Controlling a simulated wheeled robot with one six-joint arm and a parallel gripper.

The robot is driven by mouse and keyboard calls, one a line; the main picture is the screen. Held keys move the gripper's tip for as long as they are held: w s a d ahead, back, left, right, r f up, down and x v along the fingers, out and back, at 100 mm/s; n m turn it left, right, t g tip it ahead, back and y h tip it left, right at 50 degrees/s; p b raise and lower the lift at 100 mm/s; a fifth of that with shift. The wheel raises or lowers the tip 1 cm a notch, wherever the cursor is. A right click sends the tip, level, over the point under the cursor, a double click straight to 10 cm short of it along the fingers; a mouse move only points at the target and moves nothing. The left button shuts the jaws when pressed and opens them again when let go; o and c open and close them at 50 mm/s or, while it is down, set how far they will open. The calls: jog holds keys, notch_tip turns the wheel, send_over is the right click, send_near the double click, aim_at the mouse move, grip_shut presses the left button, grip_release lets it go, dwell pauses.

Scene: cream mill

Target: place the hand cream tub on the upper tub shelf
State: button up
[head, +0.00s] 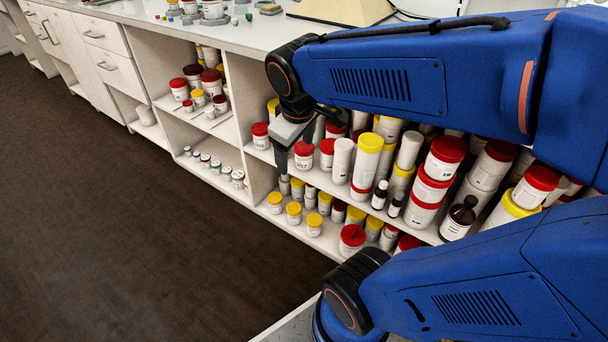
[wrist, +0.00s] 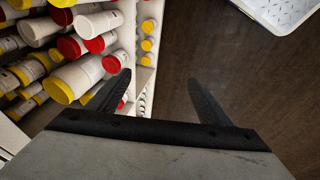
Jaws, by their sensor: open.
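My gripper (head: 300,148) is in front of the open shelves, with its jaws pointing down and nothing seen between them. In the wrist view my gripper (wrist: 160,90) shows two dark fingers spread apart, with dark floor between and beyond them. Many white tubs with red or yellow lids stand on the shelves. I cannot tell which of them is the hand cream tub, as the labels are too small to read. The upper shelf (head: 262,154) to the right holds crowded tubs and bottles, partly hidden by my arm. Tubs with yellow lids (head: 293,209) stand on the lower shelf.
The left bay's upper shelf (head: 222,127) holds a cluster of tubs with free room in front. Its lower shelf (head: 205,172) holds small jars. The counter (head: 228,38) carries small items. The floor (head: 110,220) is clear. A pale tray-like thing (wrist: 285,12) shows in the wrist view.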

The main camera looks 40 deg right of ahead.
jog(key=s+a+m+t+y, duration=0.1)
jog(key=s+a+m, duration=0.2)
jog(key=s, duration=0.5)
jog(key=shift+a+m+y, duration=0.15)
jog(key=shift+m+y, duration=0.15)
jog(key=shift+m, duration=0.2)
jog(key=shift+s, duration=0.1)
dwell(0.6)
